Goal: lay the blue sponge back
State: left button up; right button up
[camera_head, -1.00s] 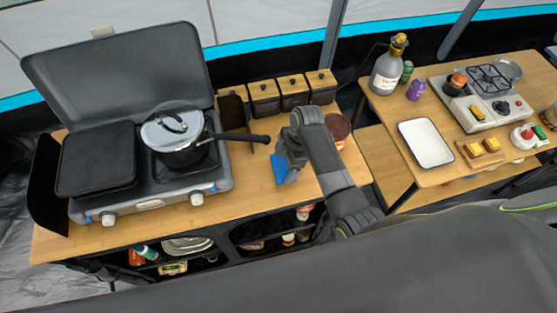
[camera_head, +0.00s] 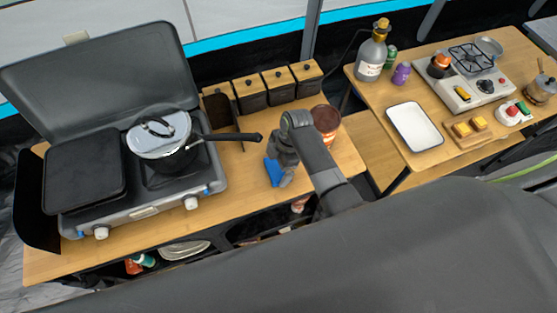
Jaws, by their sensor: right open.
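The blue sponge (camera_head: 272,171) is on the wooden counter (camera_head: 235,205), to the right of the stove. My right gripper (camera_head: 278,174) is right at the sponge, pointing down, and hides part of it. The jaws are open; their tips are hard to make out, and I cannot tell whether they touch the sponge. My left gripper is not in view.
A lidded pot (camera_head: 160,140) sits on the stove, its handle (camera_head: 232,136) reaching toward my right gripper. Several wood-lidded canisters (camera_head: 280,85) stand behind. A reddish-brown can (camera_head: 326,120) stands close by my right arm. A second table (camera_head: 400,92) is at the right.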

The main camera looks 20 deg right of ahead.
jog(key=shift+d+r, duration=0.2)
jog(key=shift+r, duration=0.35)
pick_arm(q)
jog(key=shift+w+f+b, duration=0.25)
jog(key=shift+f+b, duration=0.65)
jog(key=shift+b, duration=0.05)
pick_arm(e)
jog(key=v, duration=1.1)
jog(key=shift+s, duration=0.1)
